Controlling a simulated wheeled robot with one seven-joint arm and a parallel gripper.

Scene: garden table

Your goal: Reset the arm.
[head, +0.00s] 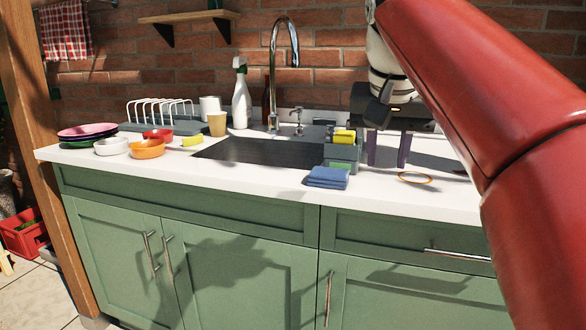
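My gripper (388,150) shows at the right of the head view, pointing down above the white countertop (270,192). Its two dark fingers are apart, with nothing seen between them. It is to the right of the grey caddy (342,153) that holds a yellow sponge (344,137). My red arm covers the right side of the view and hides the counter's right end.
A yellow ring (414,178) and folded blue cloths (327,177) lie near the front edge. The sink (262,151) has a tall faucet (273,75). Bowls (147,148), plates (87,134), a dish rack (160,112), a cup (217,124) and a spray bottle (241,95) stand left.

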